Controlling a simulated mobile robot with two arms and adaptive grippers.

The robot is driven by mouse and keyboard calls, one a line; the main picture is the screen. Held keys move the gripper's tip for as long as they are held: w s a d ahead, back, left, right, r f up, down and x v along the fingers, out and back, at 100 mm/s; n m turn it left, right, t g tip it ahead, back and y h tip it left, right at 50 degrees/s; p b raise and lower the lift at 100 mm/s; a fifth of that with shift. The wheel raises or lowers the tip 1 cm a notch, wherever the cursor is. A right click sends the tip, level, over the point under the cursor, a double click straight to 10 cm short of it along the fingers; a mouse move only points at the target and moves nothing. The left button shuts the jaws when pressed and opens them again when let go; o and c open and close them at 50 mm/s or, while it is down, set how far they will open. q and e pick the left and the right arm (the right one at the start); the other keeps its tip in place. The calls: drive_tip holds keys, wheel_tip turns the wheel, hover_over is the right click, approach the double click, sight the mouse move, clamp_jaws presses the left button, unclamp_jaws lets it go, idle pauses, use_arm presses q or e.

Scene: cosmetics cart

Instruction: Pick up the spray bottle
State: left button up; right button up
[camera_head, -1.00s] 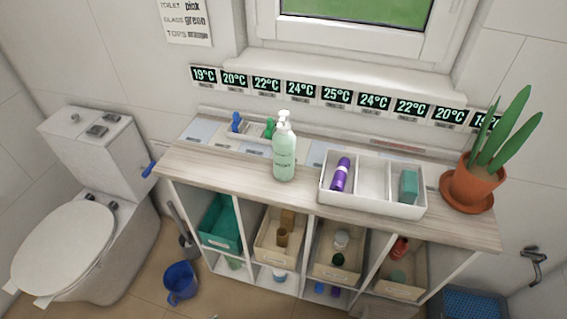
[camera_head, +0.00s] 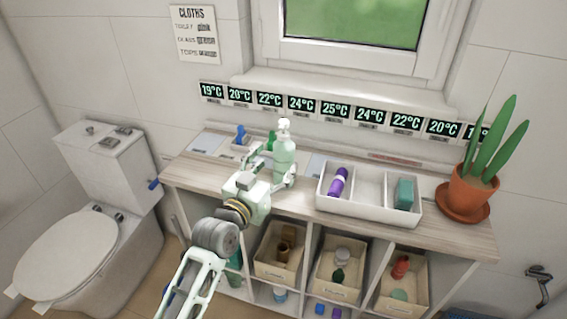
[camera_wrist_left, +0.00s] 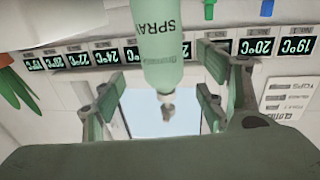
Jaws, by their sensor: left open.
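The spray bottle (camera_head: 285,155), pale green with a white pump top, stands upright on the wooden shelf top (camera_head: 340,216). In the left wrist view the bottle (camera_wrist_left: 160,45) appears upside down with the letters "SPRA" on it. My left gripper (camera_head: 275,168) is at the bottle, its fingers open. My right gripper is not in view.
A white divided tray (camera_head: 368,212) with a purple bottle (camera_head: 338,182) and a teal block (camera_head: 403,194) is right of the spray bottle. A potted plant (camera_head: 468,190) stands at the right end. Blue and green items are behind the gripper. A toilet (camera_head: 75,250) is at left.

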sight(279, 158)
use_arm(q)
drive_tip(key=shift+p+x, duration=0.4)
drive_tip(key=shift+x, duration=2.65)
drive_tip(key=shift+a+f, duration=0.15)
drive_tip(key=shift+f, duration=0.05)
drive_tip(key=shift+c, duration=0.2)
drive_tip(key=c, duration=1.5)
drive_tip(key=shift+r, duration=0.1)
drive_tip(key=shift+c, duration=0.6)
